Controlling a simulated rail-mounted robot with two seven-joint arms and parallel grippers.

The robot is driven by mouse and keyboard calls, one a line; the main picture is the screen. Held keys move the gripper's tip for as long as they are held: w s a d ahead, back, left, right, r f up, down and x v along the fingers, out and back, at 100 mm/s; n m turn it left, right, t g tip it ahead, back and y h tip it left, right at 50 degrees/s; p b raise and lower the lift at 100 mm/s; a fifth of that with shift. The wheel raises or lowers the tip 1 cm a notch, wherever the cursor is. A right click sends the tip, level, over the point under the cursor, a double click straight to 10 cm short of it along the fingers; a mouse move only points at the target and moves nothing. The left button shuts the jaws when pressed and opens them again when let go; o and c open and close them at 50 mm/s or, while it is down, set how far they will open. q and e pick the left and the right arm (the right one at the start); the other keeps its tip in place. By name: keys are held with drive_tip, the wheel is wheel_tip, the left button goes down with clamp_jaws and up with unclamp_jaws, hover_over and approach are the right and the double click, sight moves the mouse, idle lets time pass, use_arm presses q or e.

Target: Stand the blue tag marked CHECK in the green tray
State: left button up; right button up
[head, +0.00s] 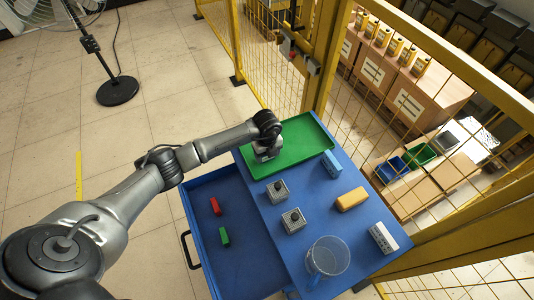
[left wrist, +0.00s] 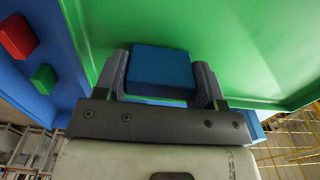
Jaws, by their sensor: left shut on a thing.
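My left gripper (head: 266,156) is over the green tray (head: 305,133), near its left end. In the left wrist view, the gripper (left wrist: 162,85) is shut on a blue tag (left wrist: 161,70), with one finger on each side of it. The green tray floor (left wrist: 235,40) fills the view behind the tag. I cannot tell whether the tag touches the floor, and no lettering shows on its visible face. A second blue block (head: 331,164) stands on the blue table, right of the tray; its marking is too small to read. My right gripper is not in view.
Two grey boxes with dark knobs (head: 277,190) (head: 292,220), an orange block (head: 351,199), a white block (head: 383,238) and a clear mug (head: 327,258) stand on the table. An open blue drawer (head: 240,262) holds red and green blocks. A yellow fence (head: 318,60) borders the tray.

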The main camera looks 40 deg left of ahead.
use_arm(q)
drive_tip(key=shift+f, duration=0.1)
drive_tip(key=o, duration=0.9)
